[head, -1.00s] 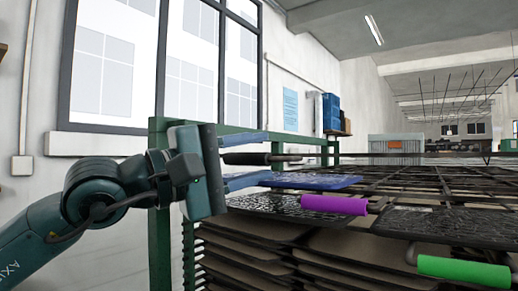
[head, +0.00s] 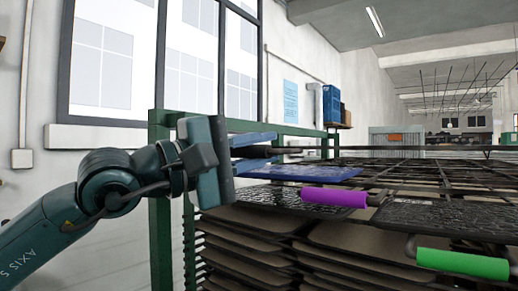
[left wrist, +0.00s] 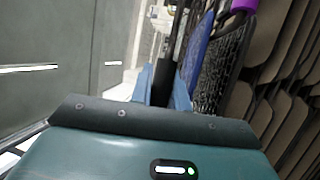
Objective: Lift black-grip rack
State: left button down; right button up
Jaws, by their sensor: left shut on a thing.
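The black grip (head: 256,152) of the black-grip rack sticks out at the near left end of the stack, next to the green frame post. My left gripper (head: 262,153) points right at it, with its blue fingers shut around the grip. In the left wrist view, the black grip (left wrist: 162,84) lies between the two blue fingers (left wrist: 163,92). The gripper body hides part of the grip, and the rest of its rack is hard to tell from the dark wire racks behind. My right gripper is not in view.
A purple grip (head: 334,198) and a green grip (head: 462,263) stick out nearby to the right. A blue panel (head: 298,172) lies close beside the fingers. The green frame (head: 160,210) stands at the left, and several brown trays (head: 250,240) are stacked below.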

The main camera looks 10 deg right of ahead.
pick_arm(q)
jog(key=shift+r, duration=0.1)
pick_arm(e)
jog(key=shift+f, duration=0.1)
pick_arm(q)
jog(key=w+a+r+n+t+b, duration=0.2)
jog(key=r+n+t, duration=0.1)
jog(key=r+n, duration=0.3)
jog(key=w+a+r+n+t+b, duration=0.2)
jog(key=r+n, duration=0.3)
jog(key=r, duration=0.3)
jog(key=w+a+r+n+t+y+p, duration=0.1)
jog(key=w+a+r+n+t+y, duration=0.3)
jog(key=w+a+n, duration=0.4)
notch_tip(320, 180, up, 2)
jog(key=n+t, duration=0.1)
jog(key=n, duration=0.2)
jog(key=shift+t+y+p, duration=0.3)
jog(key=shift+p, duration=0.1)
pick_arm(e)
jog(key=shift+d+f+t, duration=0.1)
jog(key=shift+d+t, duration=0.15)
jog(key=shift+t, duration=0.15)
pick_arm(q)
jog(key=shift+w+r, duration=0.1)
jog(key=c, duration=1.3)
grip_release()
jog(key=shift+c, duration=0.2)
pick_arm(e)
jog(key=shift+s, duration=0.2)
